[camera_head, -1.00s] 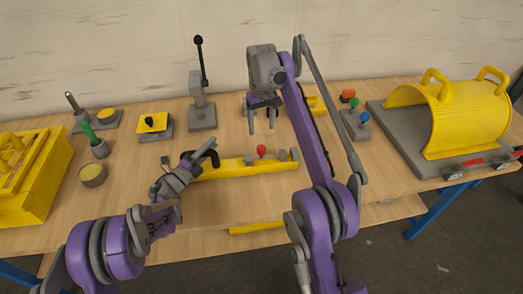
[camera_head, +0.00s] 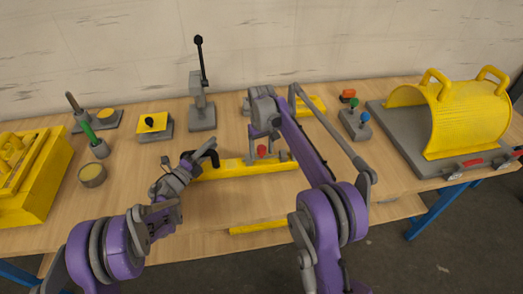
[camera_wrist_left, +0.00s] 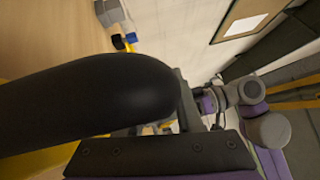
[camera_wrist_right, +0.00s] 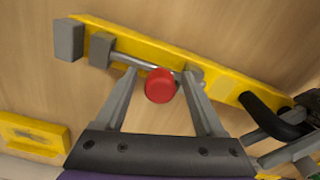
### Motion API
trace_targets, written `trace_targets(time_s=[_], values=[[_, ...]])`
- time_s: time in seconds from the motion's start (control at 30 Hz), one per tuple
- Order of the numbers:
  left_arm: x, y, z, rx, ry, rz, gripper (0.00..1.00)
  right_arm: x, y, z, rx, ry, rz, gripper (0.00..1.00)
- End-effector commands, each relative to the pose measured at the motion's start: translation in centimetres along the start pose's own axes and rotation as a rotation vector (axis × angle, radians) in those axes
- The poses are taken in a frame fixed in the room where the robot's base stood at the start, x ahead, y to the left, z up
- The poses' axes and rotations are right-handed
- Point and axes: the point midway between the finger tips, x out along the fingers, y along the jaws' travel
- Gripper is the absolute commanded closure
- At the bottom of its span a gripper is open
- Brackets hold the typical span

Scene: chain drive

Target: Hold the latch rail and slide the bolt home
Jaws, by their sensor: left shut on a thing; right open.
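The yellow latch rail (camera_head: 232,170) lies on the bench; in the right wrist view it runs diagonally (camera_wrist_right: 222,88). A bolt (camera_wrist_right: 125,57) with a red knob (camera_wrist_right: 160,88) lies along it through grey brackets, and a grey block (camera_wrist_right: 69,40) stands at the rail's end. My left gripper (camera_head: 203,158) is shut on the black handle (camera_wrist_right: 268,108) at the rail's left end. The handle fills much of the left wrist view (camera_wrist_left: 90,95). My right gripper (camera_head: 262,143) is open above the rail, one finger on either side of the knob. Contact with the knob is unclear.
A grey lever stand (camera_head: 202,115) and a yellow-topped block (camera_head: 153,123) stand behind the rail.

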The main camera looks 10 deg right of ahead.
Motion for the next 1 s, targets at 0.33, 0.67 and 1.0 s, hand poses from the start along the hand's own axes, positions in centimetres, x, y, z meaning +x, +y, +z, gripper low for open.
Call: trace_targets(time_s=[0.33,0.67,1.0], values=[[0.01,0.00,-0.01,0.000,0.000,0.000,1.00,0.05,0.00,-0.01,0.000,0.000,0.000,0.49],[0.01,0.00,-0.01,0.000,0.000,0.000,1.00,0.02,0.00,-0.01,0.000,0.000,0.000,1.00],[0.01,0.00,-0.01,0.000,0.000,0.000,1.00,0.01,0.01,-0.01,0.000,0.000,0.000,1.00]])
